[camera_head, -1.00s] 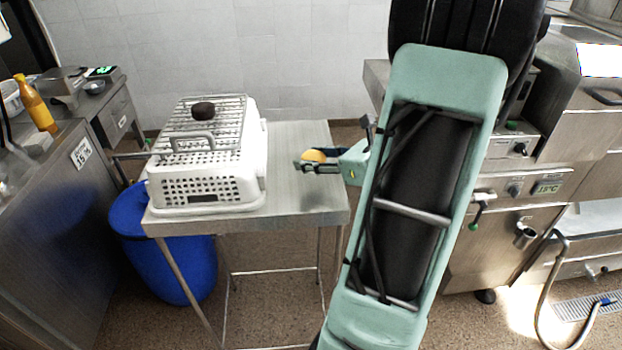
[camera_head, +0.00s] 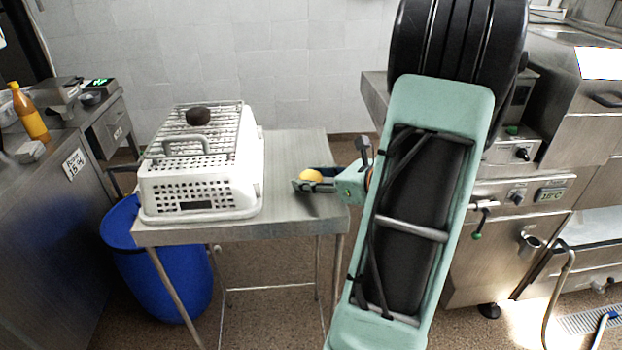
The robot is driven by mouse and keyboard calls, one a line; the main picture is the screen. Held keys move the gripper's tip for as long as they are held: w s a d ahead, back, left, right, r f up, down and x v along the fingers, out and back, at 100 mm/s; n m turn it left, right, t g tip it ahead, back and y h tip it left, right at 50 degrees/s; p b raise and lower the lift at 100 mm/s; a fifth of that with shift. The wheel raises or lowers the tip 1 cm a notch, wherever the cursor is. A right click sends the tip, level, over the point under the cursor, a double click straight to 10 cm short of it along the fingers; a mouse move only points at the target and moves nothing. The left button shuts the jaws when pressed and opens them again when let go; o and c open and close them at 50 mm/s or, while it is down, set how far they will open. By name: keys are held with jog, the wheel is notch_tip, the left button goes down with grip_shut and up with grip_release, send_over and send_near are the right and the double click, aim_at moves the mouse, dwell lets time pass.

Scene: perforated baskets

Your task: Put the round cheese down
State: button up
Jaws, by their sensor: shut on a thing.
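The round cheese (camera_head: 311,176) is a small yellow-orange ball shape at the right part of the steel table (camera_head: 290,150). My gripper (camera_head: 306,184) reaches in from the right and is shut on the cheese, with its dark fingers around it. The cheese is over the tabletop, low and near its right edge. I cannot tell whether it touches the surface. Part of the cheese is hidden by the fingers.
The tabletop between basket and gripper is clear. A blue bin (camera_head: 165,275) stands below.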

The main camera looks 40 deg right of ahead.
jog(key=o, duration=1.2)
jog(key=shift+r+p, duration=0.25)
jog(key=shift+p, duration=0.1)
jog(key=v, duration=1.2)
jog(key=shift+f, duration=0.15)
